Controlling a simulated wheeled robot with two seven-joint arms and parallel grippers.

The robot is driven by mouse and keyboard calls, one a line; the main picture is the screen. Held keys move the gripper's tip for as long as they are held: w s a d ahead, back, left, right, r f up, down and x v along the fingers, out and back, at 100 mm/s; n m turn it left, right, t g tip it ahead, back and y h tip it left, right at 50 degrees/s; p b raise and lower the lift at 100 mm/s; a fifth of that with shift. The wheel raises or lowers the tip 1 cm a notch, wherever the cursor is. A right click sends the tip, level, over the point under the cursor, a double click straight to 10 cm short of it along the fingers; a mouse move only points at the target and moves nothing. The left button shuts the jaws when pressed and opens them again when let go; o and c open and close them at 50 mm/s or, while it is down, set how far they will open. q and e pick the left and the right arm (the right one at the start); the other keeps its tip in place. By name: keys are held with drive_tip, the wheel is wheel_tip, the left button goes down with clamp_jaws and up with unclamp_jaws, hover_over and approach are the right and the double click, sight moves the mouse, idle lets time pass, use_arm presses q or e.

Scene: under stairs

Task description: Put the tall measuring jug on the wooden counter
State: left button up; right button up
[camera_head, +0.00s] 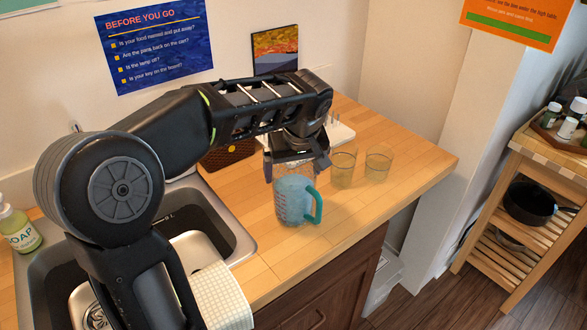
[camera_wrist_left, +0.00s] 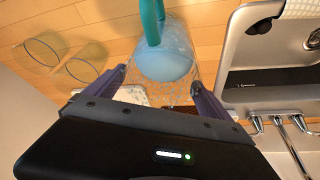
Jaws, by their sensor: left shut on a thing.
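The tall measuring jug (camera_head: 293,203) is translucent blue with pale marks and a teal handle on its right. It is upright over the wooden counter (camera_head: 395,185), near the front edge beside the sink; I cannot tell whether its base touches. My left gripper (camera_head: 297,168) points down with its fingers around the jug's speckled clear upper part and is shut on it. In the left wrist view, the jug (camera_wrist_left: 165,62) sits between the two fingers (camera_wrist_left: 156,80), handle pointing away. My right gripper is not in view.
Two clear glasses (camera_head: 343,167) (camera_head: 378,163) stand just right of the jug. A dark woven basket (camera_head: 228,154) and a white rack (camera_head: 339,133) are behind. The sink (camera_head: 232,222) is left, with a soap bottle (camera_head: 19,229). The counter's right end is clear.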

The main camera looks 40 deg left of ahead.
use_arm(q)
drive_tip(key=shift+f, duration=0.1)
drive_tip(key=o, duration=1.8)
drive_tip(key=shift+c, duration=0.2)
drive_tip(key=v, duration=1.2)
drive_tip(key=shift+p, duration=0.3)
